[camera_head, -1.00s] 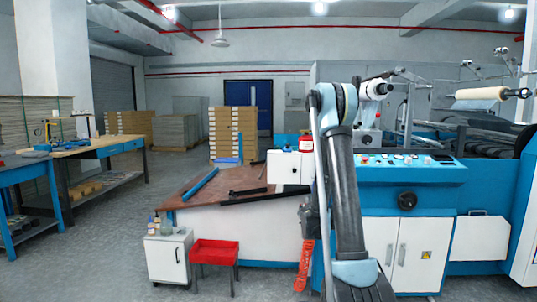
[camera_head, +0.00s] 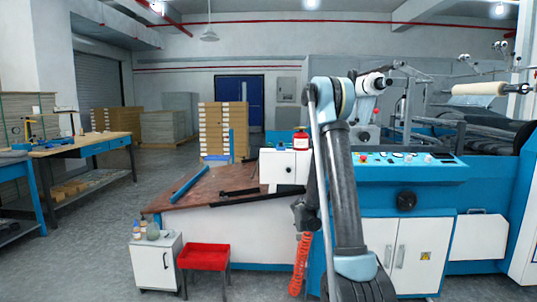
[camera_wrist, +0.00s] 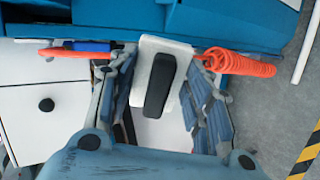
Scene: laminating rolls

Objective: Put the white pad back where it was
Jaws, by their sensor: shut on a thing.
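The white pad (camera_wrist: 149,48) shows in the wrist view as a pale block with a black bar-shaped grip on its face. It sits between the two grey-blue fingers of my gripper (camera_wrist: 163,66), which is shut on it. The fingers cover parts of its sides. In the head view my arm rises in front of the blue machine (camera_head: 446,177). There the gripper and the pad are hidden or too small to make out.
A brown-topped table (camera_head: 184,197) stands left of my arm. A red stool (camera_head: 205,257) and a small white cabinet (camera_head: 156,266) with bottles stand before it. An orange coiled hose (camera_head: 300,265) hangs close to my arm. Grey floor lies open at left.

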